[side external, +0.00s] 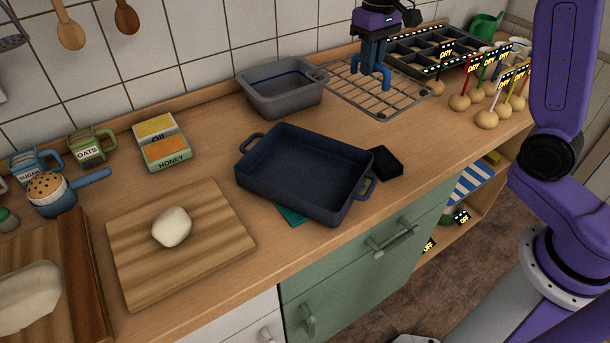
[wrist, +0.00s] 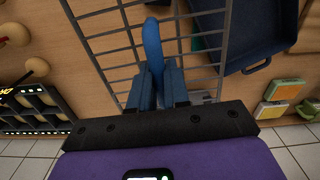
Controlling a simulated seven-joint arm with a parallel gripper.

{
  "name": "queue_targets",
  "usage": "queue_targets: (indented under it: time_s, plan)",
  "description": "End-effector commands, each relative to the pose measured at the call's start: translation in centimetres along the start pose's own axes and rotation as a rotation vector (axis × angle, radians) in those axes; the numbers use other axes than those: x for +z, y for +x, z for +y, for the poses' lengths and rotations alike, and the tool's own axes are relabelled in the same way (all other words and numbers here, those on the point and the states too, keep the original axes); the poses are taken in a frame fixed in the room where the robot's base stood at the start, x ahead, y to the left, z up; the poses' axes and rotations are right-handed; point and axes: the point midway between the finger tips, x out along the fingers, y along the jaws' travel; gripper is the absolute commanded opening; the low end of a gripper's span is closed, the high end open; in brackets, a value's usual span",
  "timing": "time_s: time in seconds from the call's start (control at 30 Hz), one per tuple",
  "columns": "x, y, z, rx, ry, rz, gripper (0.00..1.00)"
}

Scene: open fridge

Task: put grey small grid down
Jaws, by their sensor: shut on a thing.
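The grey small grid (side external: 405,98), a rack of thin metal bars, is at the back of the counter, right of the grey basin. My gripper (side external: 374,80) points down over its middle, with blue fingers at the bars. In the wrist view, my gripper (wrist: 158,85) is shut at the grid (wrist: 103,22); the exact contact is hidden. A bright blue rounded shape (wrist: 152,45) shows between the fingers and across the bars. I cannot tell whether the grid touches the counter or hangs slightly above it.
A grey basin (side external: 281,98) stands left of the grid, and a dark blue pan (side external: 290,197) in front. A black compartment tray (side external: 408,68) is behind the grid. Several round bulbs with labelled sticks (side external: 487,120) stand to the right. Bare counter lies between pan and grid.

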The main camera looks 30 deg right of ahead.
Motion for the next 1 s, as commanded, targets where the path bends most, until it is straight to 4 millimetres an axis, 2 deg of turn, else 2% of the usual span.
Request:
queue_targets:
  time_s: [0.03,0.2,0.3,0.5,0.57,0.8,1.0]
  plan:
    - [-0.3,0.0,-2.6,-0.002,-0.054,0.0,0.0]
    - [-0.5,0.1,-9.8,-0.007,-0.204,-0.003,0.0]
    - [-0.2,0.1,-13.0,-0.009,-0.269,-0.004,0.0]
    - [0.4,0.2,-17.3,-0.012,-0.359,-0.007,0.0]
    - [0.7,0.2,-18.3,-0.012,-0.379,-0.007,0.0]
    - [0.7,3.9,-18.0,-0.011,-0.374,-0.012,0.0]
    - [0.6,6.1,-17.9,-0.011,-0.374,-0.012,0.0]
